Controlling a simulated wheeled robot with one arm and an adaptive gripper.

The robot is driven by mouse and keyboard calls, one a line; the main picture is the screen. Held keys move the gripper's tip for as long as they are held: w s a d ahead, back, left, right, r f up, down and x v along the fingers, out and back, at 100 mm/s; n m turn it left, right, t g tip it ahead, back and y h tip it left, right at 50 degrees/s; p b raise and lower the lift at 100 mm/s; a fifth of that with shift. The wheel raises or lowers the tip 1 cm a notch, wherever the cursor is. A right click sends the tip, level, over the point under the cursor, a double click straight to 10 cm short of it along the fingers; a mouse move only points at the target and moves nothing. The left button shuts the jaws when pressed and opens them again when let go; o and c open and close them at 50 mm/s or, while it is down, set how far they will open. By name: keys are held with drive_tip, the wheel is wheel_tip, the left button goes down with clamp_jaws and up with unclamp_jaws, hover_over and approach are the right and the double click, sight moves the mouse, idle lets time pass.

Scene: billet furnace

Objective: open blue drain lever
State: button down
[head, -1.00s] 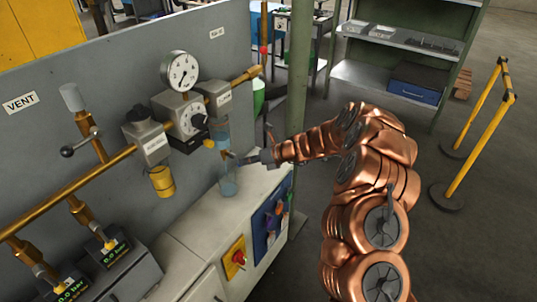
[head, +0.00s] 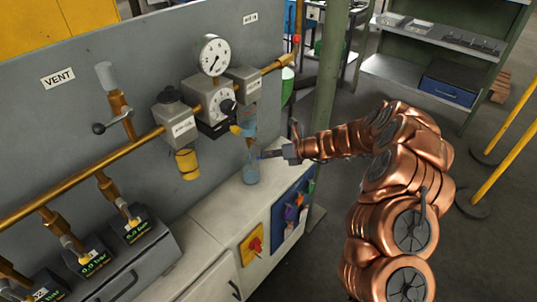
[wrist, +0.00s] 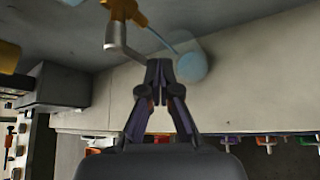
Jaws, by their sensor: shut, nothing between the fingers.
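My gripper (head: 264,154) reaches in from the right in the head view, with its tips beside a clear, blue-tinted cylinder (head: 250,172) below the gauge assembly. In the wrist view my gripper (wrist: 159,64) is shut and empty. A bent, pale grey lever (wrist: 117,38) hangs from a brass fitting (wrist: 126,10). Its lower end is very close to my fingertips; I cannot tell whether they touch. A thin blue line runs from near the fitting to the round blue end of the cylinder (wrist: 192,67). No clearly blue lever handle shows; the lever is hidden or too small in the head view.
A round gauge (head: 214,55) and grey blocks sit on the brass pipe along the panel. A yellow cup (head: 187,164) hangs to the left. The white cabinet (head: 215,207) lies below, with a red knob (head: 255,245) and a blue board of coloured items on its front.

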drive_tip(key=shift+r, duration=0.15)
drive_tip(key=s+d+r, duration=0.1)
drive_tip(key=s+d, duration=0.1)
drive_tip(key=d, duration=1.2)
drive_tip(key=s+a+r+n+g+h, duration=0.1)
drive_tip(key=s+a+r+n+g, duration=0.15)
drive_tip(key=s+r+n, duration=0.35)
drive_tip(key=s+a+r+n+g+h, duration=0.1)
drive_tip(key=s+a+r+n, duration=0.25)
drive_tip(key=s, duration=0.45)
drive_tip(key=s+a+r+n+g, duration=0.2)
drive_tip(key=s+a+r+n, duration=0.2)
drive_tip(key=s+r+n, duration=0.15)
drive_tip(key=s+d+n+h, duration=0.3)
drive_tip(key=s+d+n, duration=0.1)
drive_tip(key=s, duration=0.5)
drive_tip(key=s+d+n+h, duration=0.3)
drive_tip(key=s+d+n, duration=0.2)
drive_tip(key=s, duration=0.4)
drive_tip(key=s+d+n+h, duration=0.3)
drive_tip(key=s+d+n, duration=0.2)
drive_tip(key=s, duration=0.4)
drive_tip(key=shift+s+g, duration=0.35)
drive_tip(key=shift+s, duration=0.05)
